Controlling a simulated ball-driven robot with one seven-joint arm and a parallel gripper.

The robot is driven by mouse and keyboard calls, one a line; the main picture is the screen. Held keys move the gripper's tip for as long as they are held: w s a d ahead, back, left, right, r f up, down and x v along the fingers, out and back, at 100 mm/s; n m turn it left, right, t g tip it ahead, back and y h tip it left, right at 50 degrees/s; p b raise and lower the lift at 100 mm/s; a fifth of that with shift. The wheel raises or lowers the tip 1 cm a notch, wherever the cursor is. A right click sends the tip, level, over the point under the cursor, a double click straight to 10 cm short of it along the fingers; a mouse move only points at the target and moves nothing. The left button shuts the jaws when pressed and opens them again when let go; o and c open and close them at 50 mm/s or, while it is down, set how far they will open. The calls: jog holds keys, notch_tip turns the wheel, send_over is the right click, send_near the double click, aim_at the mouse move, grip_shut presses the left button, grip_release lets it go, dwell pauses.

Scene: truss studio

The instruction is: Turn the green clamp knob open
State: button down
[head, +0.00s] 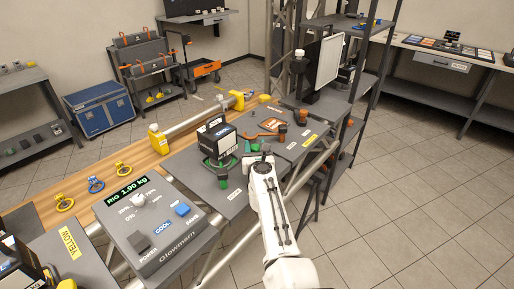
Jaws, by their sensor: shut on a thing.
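The green clamp (213,166) sits on the grey panel around the foot of a black lamp box (217,141) marked COOL. One green knob (223,182) stands at its front. Another green part, which looks like the clamp knob (255,147), shows right at the tip of my gripper. My gripper (261,158) reaches in from the lower right, pointing away, and is shut on this green knob. The fingers are small and dark here, and they hide part of the knob. I cannot tell how far the knob is turned.
An orange clamp (265,135) with brown knobs lies just beyond my gripper. A Glowmarn control box (158,225) with a green RIG 1.90 kg display stands at the lower left. A metal rail and truss run along the bench. The tiled floor at right is clear.

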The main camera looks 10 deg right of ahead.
jog(key=shift+h, duration=0.3)
jog(key=c, duration=0.7)
grip_release()
jog(key=s+p, duration=0.2)
jog(key=s, duration=0.1)
jog(key=s+p, duration=0.2)
jog(key=s, duration=0.1)
jog(key=s+a+p, duration=0.1)
jog(key=s+p, duration=0.2)
jog(key=shift+s+r, duration=0.1)
jog(key=shift+r, duration=0.05)
jog(key=shift+s+a+p, duration=0.1)
jog(key=shift+s+p, duration=0.25)
jog(key=shift+s, duration=0.4)
jog(key=shift+f, duration=0.2)
